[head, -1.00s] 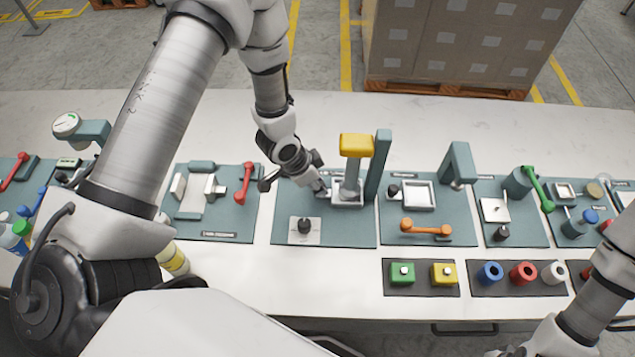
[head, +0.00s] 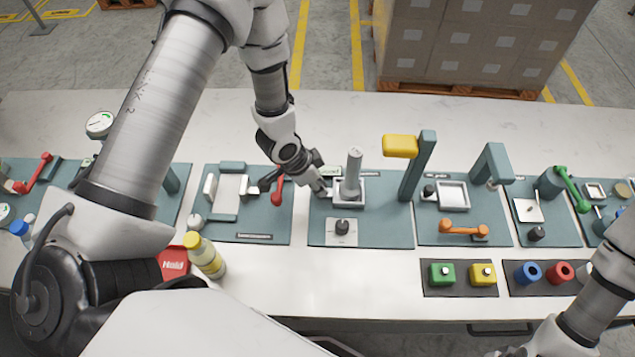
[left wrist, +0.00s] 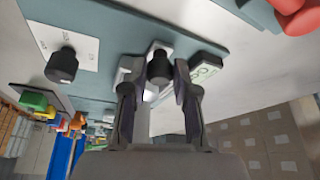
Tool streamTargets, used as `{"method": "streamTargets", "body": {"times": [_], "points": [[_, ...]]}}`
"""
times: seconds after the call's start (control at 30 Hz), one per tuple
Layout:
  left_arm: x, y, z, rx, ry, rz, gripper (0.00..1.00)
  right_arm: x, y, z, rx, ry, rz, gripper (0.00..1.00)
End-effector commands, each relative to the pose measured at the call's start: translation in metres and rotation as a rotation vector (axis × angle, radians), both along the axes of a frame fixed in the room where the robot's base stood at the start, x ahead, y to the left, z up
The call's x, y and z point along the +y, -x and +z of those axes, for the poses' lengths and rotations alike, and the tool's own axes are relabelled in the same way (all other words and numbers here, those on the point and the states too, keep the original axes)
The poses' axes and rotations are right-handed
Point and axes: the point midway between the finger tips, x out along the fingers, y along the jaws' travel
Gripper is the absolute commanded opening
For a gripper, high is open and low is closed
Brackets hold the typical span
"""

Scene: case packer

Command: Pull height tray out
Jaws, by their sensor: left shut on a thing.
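The height tray (head: 378,194) is a small silver square tray with a grey cylinder (head: 353,168) upright on it. It lies on a teal panel, left of the post (head: 417,165) with the yellow head (head: 400,147), and no longer under that head. My left gripper (head: 321,187) is at the tray's left side. In the left wrist view its fingers stand either side of a black knob (left wrist: 159,68) and are shut on it. The tray is partly hidden by the fingers there. My right gripper is outside the picture; only part of that arm shows.
A black dial (head: 342,227) sits on a white plate in front of the tray. A red lever (head: 278,190) stands on the panel to the left, close to my left wrist. A yellow-capped bottle (head: 205,256) stands at the front. The counter behind the panels is clear.

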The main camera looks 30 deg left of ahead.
Motion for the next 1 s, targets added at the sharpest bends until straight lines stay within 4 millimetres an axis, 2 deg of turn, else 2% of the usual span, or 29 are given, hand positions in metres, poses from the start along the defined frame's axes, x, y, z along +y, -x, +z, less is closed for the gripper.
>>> {"method": "streamTargets", "body": {"times": [0.2, 0.23, 0.3, 0.67, 0.77, 1.0], "points": [[0.0, 0.002, -0.002, 0.006, -0.001, -0.002, 0.0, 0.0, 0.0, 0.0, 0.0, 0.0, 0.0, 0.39], [0.0, 0.002, -0.002, 0.006, -0.001, -0.001, 0.35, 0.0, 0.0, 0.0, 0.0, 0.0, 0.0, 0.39], [0.0, 0.002, -0.002, 0.005, -0.001, -0.001, 0.53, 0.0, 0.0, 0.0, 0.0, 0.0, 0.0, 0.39], [0.002, 0.002, 0.005, 0.0, 0.0, 0.0, 0.53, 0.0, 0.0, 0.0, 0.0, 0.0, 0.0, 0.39], [0.006, 0.005, 0.02, -0.002, 0.002, 0.002, 0.53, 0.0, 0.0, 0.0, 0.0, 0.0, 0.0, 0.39], [0.022, 0.022, 0.077, -0.002, 0.004, 0.006, 0.53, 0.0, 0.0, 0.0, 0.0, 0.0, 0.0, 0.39]]}}
